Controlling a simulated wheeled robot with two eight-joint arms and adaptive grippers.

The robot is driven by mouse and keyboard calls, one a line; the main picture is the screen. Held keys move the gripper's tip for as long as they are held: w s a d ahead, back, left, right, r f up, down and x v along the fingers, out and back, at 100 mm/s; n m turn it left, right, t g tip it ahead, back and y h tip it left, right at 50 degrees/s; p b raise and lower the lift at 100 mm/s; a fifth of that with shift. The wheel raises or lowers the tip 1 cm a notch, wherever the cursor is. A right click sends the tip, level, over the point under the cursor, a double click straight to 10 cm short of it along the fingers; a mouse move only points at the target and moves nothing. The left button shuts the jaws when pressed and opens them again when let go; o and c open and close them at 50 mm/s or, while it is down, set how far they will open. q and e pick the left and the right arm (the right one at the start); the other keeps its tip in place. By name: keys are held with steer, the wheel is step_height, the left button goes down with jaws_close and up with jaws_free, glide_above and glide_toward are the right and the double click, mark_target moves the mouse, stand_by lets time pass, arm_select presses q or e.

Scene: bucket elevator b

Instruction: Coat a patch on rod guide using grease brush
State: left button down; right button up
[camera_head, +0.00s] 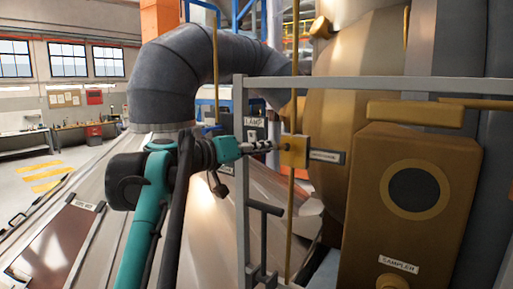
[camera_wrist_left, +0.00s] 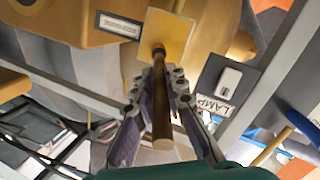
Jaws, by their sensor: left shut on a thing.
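The rod guide (camera_head: 294,151) is a small yellow block on a thin vertical yellow rod, with a label plate on its right. It shows as a tilted yellow plate in the left wrist view (camera_wrist_left: 178,28). My left gripper (camera_head: 268,146) is just left of the block. In the left wrist view its fingers (camera_wrist_left: 160,82) are shut around a brown stick, the grease brush (camera_wrist_left: 161,120). The far end of the brush meets the plate in the picture; its bristles cannot be made out and contact cannot be told. My right gripper is in neither view.
A grey frame post (camera_head: 241,185) and top rail (camera_head: 350,84) stand close to my left arm. A lamp switch with a label (camera_head: 253,122) is behind the gripper. The brown sampler box (camera_head: 425,225) fills the right. Floor is open at far left.

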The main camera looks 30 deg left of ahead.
arm_select(q)
steer(key=d, duration=0.3)
steer(key=shift+s+d, duration=0.15)
steer(key=shift+d, duration=0.2)
steer(key=shift+a, duration=0.1)
steer(key=shift+s+a, duration=0.15)
steer(key=shift+s, duration=2.8)
